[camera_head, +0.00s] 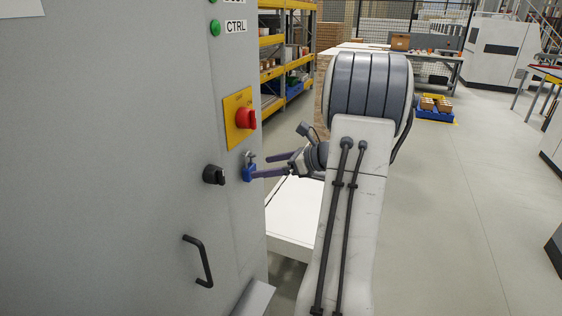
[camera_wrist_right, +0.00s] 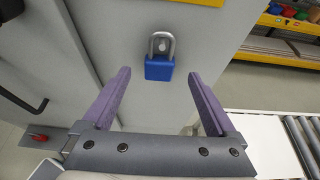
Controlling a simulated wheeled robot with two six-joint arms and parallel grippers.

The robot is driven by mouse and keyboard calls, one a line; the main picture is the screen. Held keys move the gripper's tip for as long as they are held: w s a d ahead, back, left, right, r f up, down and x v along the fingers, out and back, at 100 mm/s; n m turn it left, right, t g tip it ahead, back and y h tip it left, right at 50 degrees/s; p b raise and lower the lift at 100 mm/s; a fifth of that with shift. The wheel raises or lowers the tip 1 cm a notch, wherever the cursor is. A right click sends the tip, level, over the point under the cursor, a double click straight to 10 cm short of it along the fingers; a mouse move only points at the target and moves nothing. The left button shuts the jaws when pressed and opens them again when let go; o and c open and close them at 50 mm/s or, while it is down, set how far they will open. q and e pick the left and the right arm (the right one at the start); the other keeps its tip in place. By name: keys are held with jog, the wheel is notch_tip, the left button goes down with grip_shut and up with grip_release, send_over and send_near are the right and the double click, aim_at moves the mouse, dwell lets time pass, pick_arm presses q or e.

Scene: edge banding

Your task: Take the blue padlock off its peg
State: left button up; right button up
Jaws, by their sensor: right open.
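The blue padlock (camera_head: 249,172) hangs by its grey shackle on a peg on the grey cabinet front, below the red rotary switch. In the right wrist view the padlock (camera_wrist_right: 159,68) hangs upright, ahead of and between the two purple fingers. My right gripper (camera_head: 268,164) is open, and it also shows in the right wrist view (camera_wrist_right: 162,88). Its fingers point at the cabinet. In the head view one finger overlaps the padlock's edge; I cannot tell if they touch. The peg (camera_wrist_right: 162,45) shows inside the shackle loop. My left gripper is not in view.
The grey cabinet (camera_head: 110,150) carries a red switch on a yellow plate (camera_head: 240,118), a black knob (camera_head: 213,175) and a black handle (camera_head: 198,261). A white conveyor bed (camera_head: 296,212) lies below my right gripper. Open floor lies to the right.

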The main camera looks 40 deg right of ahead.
aim_at(253, 168)
jog(key=shift+p+x, duration=0.35)
jog(key=shift+x, duration=1.95)
grip_shut()
jog(key=shift+r, duration=0.1)
jog(key=shift+r+p, duration=0.65)
jog(key=shift+s, duration=0.15)
jog(key=s+d, duration=0.3)
jog(key=s, duration=0.5)
jog(key=shift+p, duration=0.45)
